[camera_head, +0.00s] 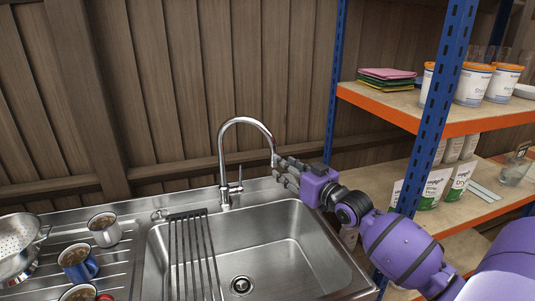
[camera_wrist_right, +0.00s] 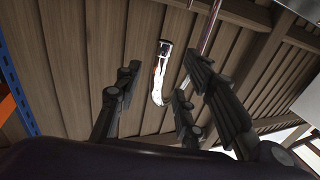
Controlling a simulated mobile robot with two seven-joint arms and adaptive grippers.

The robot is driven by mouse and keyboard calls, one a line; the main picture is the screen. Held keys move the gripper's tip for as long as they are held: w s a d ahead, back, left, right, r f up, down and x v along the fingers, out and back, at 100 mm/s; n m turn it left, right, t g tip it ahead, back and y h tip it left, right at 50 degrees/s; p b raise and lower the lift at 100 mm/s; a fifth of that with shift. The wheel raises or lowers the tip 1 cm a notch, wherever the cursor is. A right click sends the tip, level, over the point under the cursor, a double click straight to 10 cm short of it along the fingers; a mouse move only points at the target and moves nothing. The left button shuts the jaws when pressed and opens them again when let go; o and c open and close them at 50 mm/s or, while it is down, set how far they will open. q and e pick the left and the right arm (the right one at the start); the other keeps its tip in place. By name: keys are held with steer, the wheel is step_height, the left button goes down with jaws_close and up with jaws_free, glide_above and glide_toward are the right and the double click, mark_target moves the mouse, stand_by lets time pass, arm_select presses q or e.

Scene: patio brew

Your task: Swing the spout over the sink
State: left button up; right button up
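The chrome faucet stands behind the sink, with its tall arched spout (camera_head: 243,121) curving to the right and its outlet end hanging near my right gripper. The steel sink basin (camera_head: 300,251) lies below and in front. My right gripper (camera_head: 281,167) comes in from the right, its fingertips close beside the spout's outlet end. In the wrist view, the spout's end (camera_wrist_right: 163,50) shows between the spread fingers of the gripper (camera_wrist_right: 155,85), with gaps on both sides. Whether any finger touches the spout is unclear. My left gripper is out of view.
A slatted black rack (camera_head: 194,250) lies across the basin's left part. Mugs (camera_head: 105,230) and a colander (camera_head: 16,243) stand on the drainboard at left. A blue-and-orange shelf (camera_head: 385,106) with tubs and bags stands at right, behind my arm.

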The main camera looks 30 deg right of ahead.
steer(key=w, duration=0.6)
steer(key=shift+w+a, duration=0.25)
steer(key=shift+a, duration=0.05)
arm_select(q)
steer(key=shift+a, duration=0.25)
arm_select(e)
jaws_close()
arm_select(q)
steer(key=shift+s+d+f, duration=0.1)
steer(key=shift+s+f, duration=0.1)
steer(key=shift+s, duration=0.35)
